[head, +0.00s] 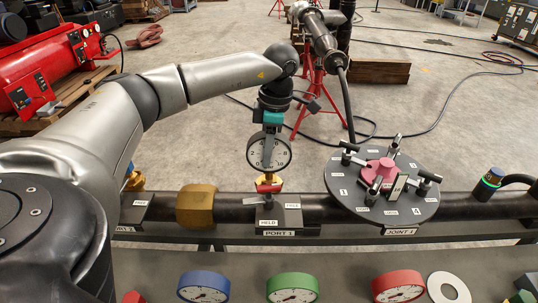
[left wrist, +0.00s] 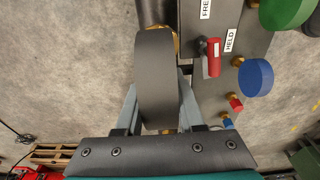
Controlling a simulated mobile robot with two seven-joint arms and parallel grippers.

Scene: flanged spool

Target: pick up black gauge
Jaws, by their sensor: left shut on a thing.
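The black gauge (head: 284,153), with a white dial and a black rim, is upright above the port block labelled PORT 1 (head: 292,218). My left gripper (head: 268,137) is above it and shut on it. In the left wrist view the gauge (left wrist: 155,70) shows edge-on as a dark grey band between the two fingers of my left gripper (left wrist: 157,108). A brass and red fitting (head: 268,184) is directly below the gauge; I cannot tell whether the gauge is seated in the port. The red lever (left wrist: 213,60) is nearer the HELD label than FREE. My right gripper is out of view.
Blue (head: 203,286), green (head: 292,288) and red (head: 398,286) gauges lie along the front, beside a white ring (head: 448,288). A round dark flange (head: 345,190) with clamps and a pink centre is at right on the pipe. A brass collar (head: 197,205) is left of the port.

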